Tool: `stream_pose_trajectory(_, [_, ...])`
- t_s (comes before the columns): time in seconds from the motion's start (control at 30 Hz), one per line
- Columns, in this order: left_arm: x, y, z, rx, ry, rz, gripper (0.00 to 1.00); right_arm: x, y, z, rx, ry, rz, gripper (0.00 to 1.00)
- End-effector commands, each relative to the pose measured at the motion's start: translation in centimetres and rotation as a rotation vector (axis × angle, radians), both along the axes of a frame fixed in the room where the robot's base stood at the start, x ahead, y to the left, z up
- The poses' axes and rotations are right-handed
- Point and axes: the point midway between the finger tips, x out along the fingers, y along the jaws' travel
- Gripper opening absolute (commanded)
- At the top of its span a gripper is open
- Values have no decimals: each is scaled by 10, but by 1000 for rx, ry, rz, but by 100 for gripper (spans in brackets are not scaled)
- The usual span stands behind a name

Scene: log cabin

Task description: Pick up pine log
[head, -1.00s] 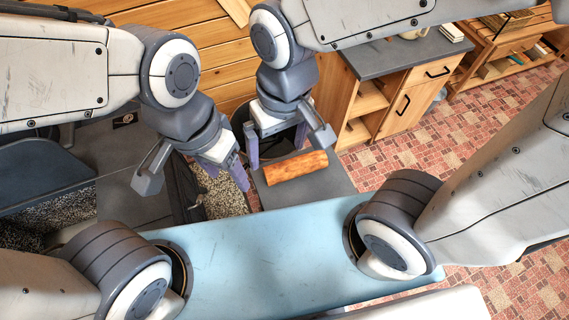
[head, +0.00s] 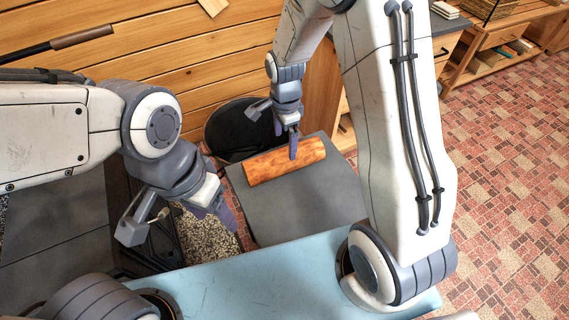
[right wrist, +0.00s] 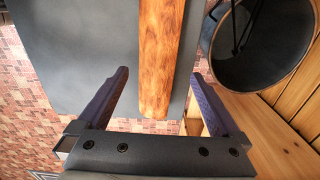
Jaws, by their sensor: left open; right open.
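The pine log (head: 285,160) is orange-brown and lies on a dark grey slab (head: 305,208) in the head view. In the right wrist view the log (right wrist: 161,60) runs lengthwise, and its near end lies between the finger lines of my right gripper (right wrist: 162,85). My right gripper also shows in the head view (head: 276,132), at the log's far side. It is open and empty, with one finger overlapping the log in the picture; contact cannot be told. My left gripper (head: 180,222) is open and empty, left of the slab.
A black round bucket (head: 236,128) stands behind the log, against the wooden wall (head: 160,50). A wooden cabinet (head: 345,95) is partly hidden behind my right arm. Patterned floor (head: 500,190) lies open at the right.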

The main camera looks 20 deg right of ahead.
Motion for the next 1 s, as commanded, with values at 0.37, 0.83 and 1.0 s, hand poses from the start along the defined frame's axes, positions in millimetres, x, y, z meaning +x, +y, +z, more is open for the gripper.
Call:
stream_pose_trajectory(0.37, [0, 0, -10, 0, 0, 0, 63, -4, 2, -42, -1, 4, 5, 100])
stream_pose_trajectory(0.83, [0, 0, -18, 0, 0, 0, 63, -6, 3, -80, 0, 0, 5, 100])
stream_pose_trajectory(1.0, [0, 0, -18, 0, 0, 0, 63, -6, 3, -80, 0, 0, 5, 69])
